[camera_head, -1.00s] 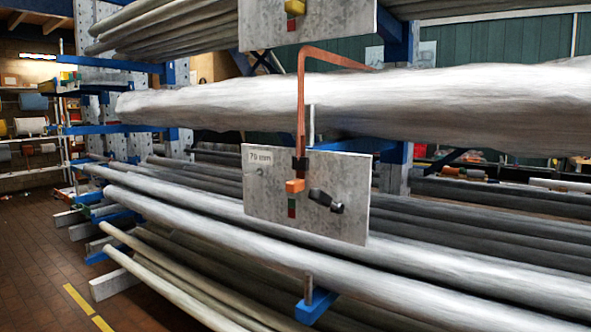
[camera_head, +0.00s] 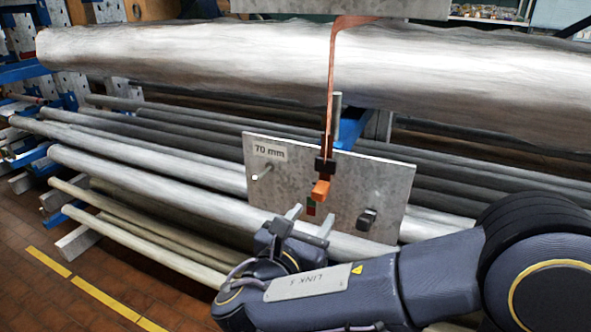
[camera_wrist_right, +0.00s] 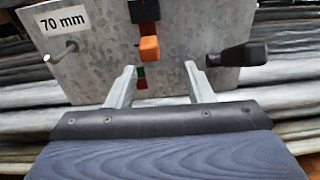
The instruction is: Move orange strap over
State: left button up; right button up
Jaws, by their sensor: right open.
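The orange strap (camera_head: 331,95) hangs down in front of the large pale tube and ends in a black clip with an orange end block (camera_head: 320,190), in front of the metal plate marked 70 mm (camera_head: 285,185). The end block also shows in the right wrist view (camera_wrist_right: 149,48). My right gripper (camera_head: 310,217) is open and empty, just below the end block and apart from it. In the right wrist view its two fingers (camera_wrist_right: 158,75) point at the plate, with the block above the gap between them. My left gripper is not in view.
A black knob (camera_head: 367,218) sticks out of the plate at the right, and a small metal pin (camera_head: 262,172) at the left. A red and green mark (camera_head: 311,205) is below the block. Long tubes (camera_head: 150,170) lie behind the plate.

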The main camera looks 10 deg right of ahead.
aim_at(317, 194)
jog(key=shift+n+t, duration=0.3)
jog(key=shift+t, duration=0.1)
jog(key=x, duration=0.2)
jog(key=p+x, duration=0.1)
jog(key=x, duration=0.2)
jog(key=a+x, duration=0.1)
jog(key=x, duration=0.1)
jog(key=shift+w+r+p, duration=0.3)
jog(key=shift+w, duration=0.25)
grip_shut()
